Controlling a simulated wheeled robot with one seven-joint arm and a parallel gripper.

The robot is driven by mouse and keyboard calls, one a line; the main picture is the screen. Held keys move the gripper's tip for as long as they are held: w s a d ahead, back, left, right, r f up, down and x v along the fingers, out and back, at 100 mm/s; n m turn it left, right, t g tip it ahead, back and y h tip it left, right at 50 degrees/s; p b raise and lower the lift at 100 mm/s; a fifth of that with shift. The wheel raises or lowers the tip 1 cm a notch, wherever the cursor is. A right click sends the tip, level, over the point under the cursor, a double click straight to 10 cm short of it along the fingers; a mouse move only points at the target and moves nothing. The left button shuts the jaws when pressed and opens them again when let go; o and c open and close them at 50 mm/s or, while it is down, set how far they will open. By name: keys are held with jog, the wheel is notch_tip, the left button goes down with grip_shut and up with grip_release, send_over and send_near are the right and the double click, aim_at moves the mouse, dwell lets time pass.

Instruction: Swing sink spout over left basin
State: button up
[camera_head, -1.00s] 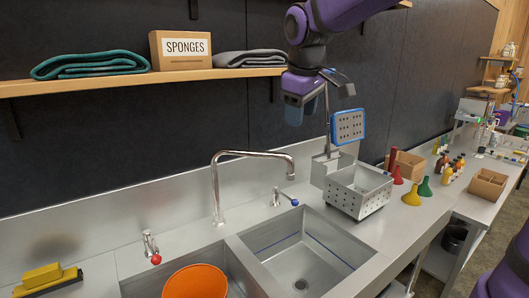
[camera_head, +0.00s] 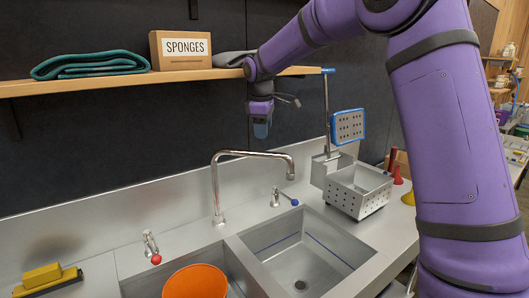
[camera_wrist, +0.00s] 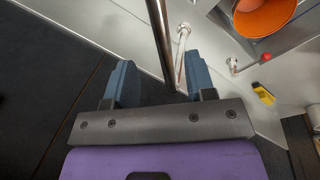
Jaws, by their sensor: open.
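The chrome sink spout (camera_head: 250,154) rises from its base between the two basins. Its arch reaches right, and the outlet end (camera_head: 290,172) hangs over the right basin (camera_head: 306,262). The left basin (camera_head: 240,287) holds an orange bucket (camera_head: 196,283). My gripper (camera_head: 261,130) is open and empty, pointing down above and behind the spout's arch. In the wrist view, the spout tube (camera_wrist: 160,35) runs into the gap between my spread blue fingers (camera_wrist: 160,82). I cannot tell whether it lies between them or below them.
A red-knobbed tap (camera_head: 152,250) stands left of the spout, a blue-knobbed tap (camera_head: 283,198) right of it. A perforated metal box (camera_head: 357,190) and a blue-framed panel (camera_head: 348,126) stand at right. The shelf (camera_head: 120,82) runs close by my arm.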

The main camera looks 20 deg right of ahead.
aim_at(264, 152)
jog(key=f, duration=0.2)
jog(key=w+f, duration=0.1)
jog(key=f, duration=0.2)
jog(key=d+f, duration=0.1)
jog(key=f, duration=0.2)
jog(key=shift+w+f, duration=0.25)
jog(key=shift+a, duration=0.1)
grip_shut()
